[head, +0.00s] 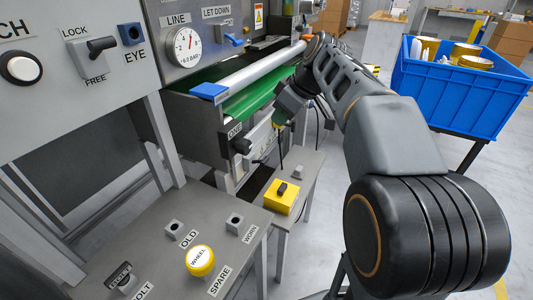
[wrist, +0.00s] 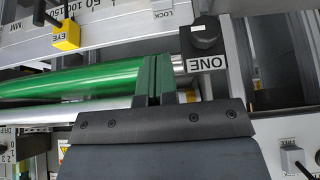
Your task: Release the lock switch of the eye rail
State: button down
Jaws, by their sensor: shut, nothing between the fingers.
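In the head view a black lever switch (head: 100,46) sits on the grey panel at the upper left, with LOCK above it and FREE below. Its handle points right. A blue square part (head: 131,34) labelled EYE is beside it. In the wrist view a yellow block (wrist: 67,37) marked EYE sits by a millimetre scale (wrist: 100,8), and a small grey part (wrist: 162,6) with a LOCK label is to its right. My gripper (wrist: 154,82) is shut and empty in front of the green roller. In the head view my wrist (head: 290,98) is at the machine, well right of the lever switch.
A dark block (wrist: 202,38) labelled ONE is close right of my fingertips. The green belt (head: 245,102) and silver bar (head: 262,69) are by my wrist. A bench with a yellow knob (head: 200,260) is in front. A blue bin (head: 450,95) is at the right.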

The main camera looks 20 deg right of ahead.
jog(key=shift+f, duration=0.15)
jog(key=b, duration=0.4)
send_over(266, 159)
jog(key=f, duration=0.8)
jog(key=shift+w+a+f, duration=0.2)
jog(key=shift+w+a, duration=0.05)
jog(key=f, duration=0.1)
jog(key=f+b, duration=0.1)
jog(key=f, duration=0.1)
jog(key=shift+s+d+b, duration=0.15)
jog(key=shift+d+b, duration=0.05)
jog(key=shift+b, duration=0.1)
jog(key=shift+s+d+f, duration=0.1)
jog(key=shift+d+f, duration=0.05)
jog(key=shift+f, duration=0.3)
